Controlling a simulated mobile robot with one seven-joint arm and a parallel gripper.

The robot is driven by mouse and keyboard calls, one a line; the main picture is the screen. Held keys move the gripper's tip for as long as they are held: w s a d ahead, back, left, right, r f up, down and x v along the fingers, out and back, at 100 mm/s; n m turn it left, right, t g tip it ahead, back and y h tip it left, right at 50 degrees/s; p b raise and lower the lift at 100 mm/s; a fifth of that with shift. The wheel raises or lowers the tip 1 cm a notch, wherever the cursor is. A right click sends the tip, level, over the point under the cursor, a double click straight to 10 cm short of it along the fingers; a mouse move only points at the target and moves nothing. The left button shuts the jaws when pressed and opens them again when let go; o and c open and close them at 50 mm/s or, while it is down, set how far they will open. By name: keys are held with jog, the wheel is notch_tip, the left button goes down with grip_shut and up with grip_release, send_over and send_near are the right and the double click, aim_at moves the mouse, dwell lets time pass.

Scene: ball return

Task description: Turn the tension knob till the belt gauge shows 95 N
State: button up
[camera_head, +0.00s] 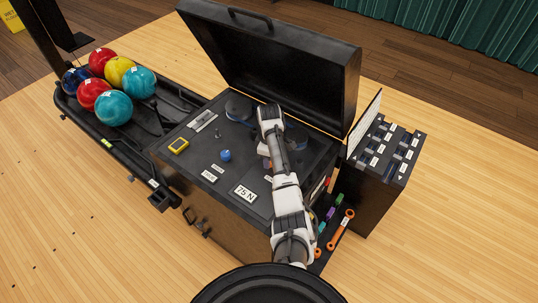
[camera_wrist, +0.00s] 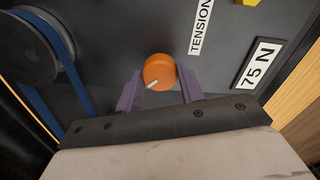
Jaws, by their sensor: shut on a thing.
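The orange tension knob (camera_wrist: 159,71) stands on the dark panel in the wrist view, with a white pointer line aimed toward the lower left. My gripper (camera_wrist: 159,82) is shut on it, one purple finger at each side. A white label reading TENSION (camera_wrist: 201,26) is beside the knob. The blue belt (camera_wrist: 66,62) runs by a dark grey pulley (camera_wrist: 28,48) on the left. In the head view my arm hides the knob.
The machine's lid (camera_head: 275,60) stands open behind the panel. A blue knob (camera_head: 225,155) and a yellow-framed part (camera_head: 178,146) are on the panel. A rack of balls (camera_head: 115,108) is on the left. A black cabinet (camera_head: 378,185) and an orange wrench (camera_head: 341,229) are on the right.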

jog(key=m+p, duration=0.1)
jog(key=m, duration=0.4)
jog(key=shift+m, duration=0.3)
jog(key=m, duration=1)
jog(key=shift+m, duration=0.4)
jog(key=m, duration=1)
jog(key=shift+m, duration=0.4)
jog(key=m, duration=0.5)
jog(key=shift+m, duration=0.3)
jog(key=m, duration=0.5)
jog(key=shift+m, duration=2.4)
